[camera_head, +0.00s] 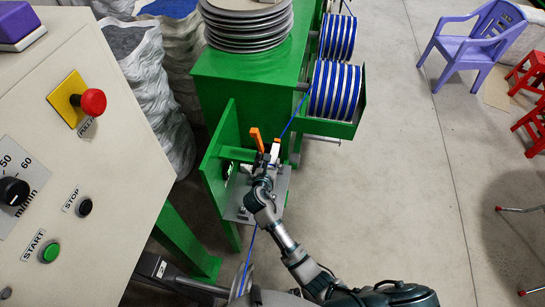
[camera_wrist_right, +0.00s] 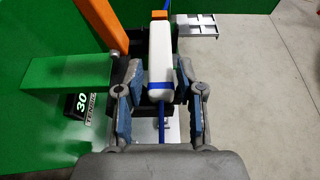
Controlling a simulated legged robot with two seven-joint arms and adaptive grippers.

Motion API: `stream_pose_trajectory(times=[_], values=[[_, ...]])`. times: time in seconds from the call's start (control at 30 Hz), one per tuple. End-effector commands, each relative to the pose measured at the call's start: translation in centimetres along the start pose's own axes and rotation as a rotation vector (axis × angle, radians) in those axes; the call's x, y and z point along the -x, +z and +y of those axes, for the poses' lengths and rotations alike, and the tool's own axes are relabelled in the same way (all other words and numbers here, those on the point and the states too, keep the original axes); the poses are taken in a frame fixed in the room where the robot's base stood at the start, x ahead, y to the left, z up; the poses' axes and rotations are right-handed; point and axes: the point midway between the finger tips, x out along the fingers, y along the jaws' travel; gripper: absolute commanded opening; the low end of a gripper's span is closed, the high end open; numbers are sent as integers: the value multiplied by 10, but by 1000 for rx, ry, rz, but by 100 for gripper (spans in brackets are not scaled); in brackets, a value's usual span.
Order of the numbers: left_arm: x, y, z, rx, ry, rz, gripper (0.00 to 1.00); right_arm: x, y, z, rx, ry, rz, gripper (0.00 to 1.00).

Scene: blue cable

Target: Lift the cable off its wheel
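The blue cable (camera_head: 291,117) runs from the striped spool down to the small green stand, then on below my right arm. In the right wrist view the cable (camera_wrist_right: 162,122) shows below a white upright piece (camera_wrist_right: 159,55) with an orange top; a blue band crosses this piece. I cannot tell whether the white piece is the wheel. My right gripper (camera_head: 264,178) is at the stand. In the wrist view its fingers (camera_wrist_right: 164,88) are apart, one on each side of the white piece and cable, with gaps visible. My left gripper is not in view.
An orange lever (camera_wrist_right: 100,25) and a green bar (camera_wrist_right: 66,84) stand left of the gripper. A control panel (camera_head: 85,150) fills the left side of the head view. Blue-and-white spools (camera_head: 335,92) are beyond the stand. Open floor (camera_head: 400,180) lies to the right.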

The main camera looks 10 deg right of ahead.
Motion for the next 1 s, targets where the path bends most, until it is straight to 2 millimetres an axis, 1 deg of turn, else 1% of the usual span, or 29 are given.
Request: stream_pose_trajectory(times=[0.13, 0.3, 0.4, 0.5, 0.67, 0.7, 0.77, 0.8, 0.83, 0.87, 1.0], values=[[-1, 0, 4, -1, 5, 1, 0, -14, 0, 1, 2, -2, -1, 38], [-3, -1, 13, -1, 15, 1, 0, -43, 0, 3, 3, -2, -1, 38], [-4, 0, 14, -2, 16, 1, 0, -54, 0, 3, 2, -1, 0, 38], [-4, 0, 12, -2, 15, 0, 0, -58, 0, 3, 0, 0, -1, 38], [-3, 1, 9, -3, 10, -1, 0, -58, 0, 2, 0, 0, -1, 38], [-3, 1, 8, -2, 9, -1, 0, -58, 0, 2, 0, 0, -1, 35], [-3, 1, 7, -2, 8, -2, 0, -58, 0, 2, 0, 0, -1, 20], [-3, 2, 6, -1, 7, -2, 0, -58, 0, 2, 0, 0, -1, 10], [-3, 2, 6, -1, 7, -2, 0, -59, 0, 2, 0, 0, 0, 3], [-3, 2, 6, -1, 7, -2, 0, -59, 0, 2, 0, 0, 0, 0], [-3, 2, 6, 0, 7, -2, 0, -59, 0, 2, 0, 0, 0, 0]])
